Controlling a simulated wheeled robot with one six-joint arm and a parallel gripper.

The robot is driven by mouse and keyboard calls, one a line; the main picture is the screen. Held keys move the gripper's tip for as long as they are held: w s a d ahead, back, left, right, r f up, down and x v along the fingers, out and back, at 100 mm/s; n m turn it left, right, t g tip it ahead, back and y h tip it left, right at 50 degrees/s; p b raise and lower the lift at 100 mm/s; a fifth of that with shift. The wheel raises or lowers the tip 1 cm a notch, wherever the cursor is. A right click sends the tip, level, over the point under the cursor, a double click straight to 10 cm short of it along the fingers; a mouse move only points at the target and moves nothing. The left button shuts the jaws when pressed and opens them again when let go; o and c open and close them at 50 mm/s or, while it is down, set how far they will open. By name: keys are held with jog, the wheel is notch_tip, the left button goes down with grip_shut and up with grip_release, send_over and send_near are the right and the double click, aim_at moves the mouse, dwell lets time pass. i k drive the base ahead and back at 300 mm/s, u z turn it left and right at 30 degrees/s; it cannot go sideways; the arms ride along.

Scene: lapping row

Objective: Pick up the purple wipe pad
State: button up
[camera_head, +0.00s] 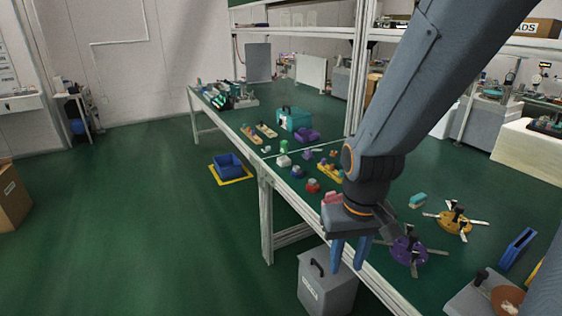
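I cannot tell for certain which purple thing is the wipe pad. A small purple piece (308,154) stands on the green bench top among small coloured parts, and a larger purple block (306,135) lies behind it, beside the teal case. A pink block (330,198) and a teal block (418,200) lie nearer. My gripper (346,268) points down at the bench's front edge, nearer to me than these things. Its two blue fingers are apart with nothing seen between them. My arm hides part of the bench behind it.
A purple round fixture with arms (408,250) and a yellow one (455,222) stand right of my gripper. A teal case (295,118) stands farther back. A grey bin (327,284) is below the bench edge.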

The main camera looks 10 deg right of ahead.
aim_at(307, 156)
jog(key=u, duration=0.7)
jog(key=i, duration=1.05)
jog(key=u, duration=0.65)
jog(key=i, duration=1.25)
jog(key=z, duration=0.95)
jog(key=i, duration=0.75)
jog(key=z, duration=1.1)
jog(key=i, duration=0.3)
jog(key=z, duration=0.35)
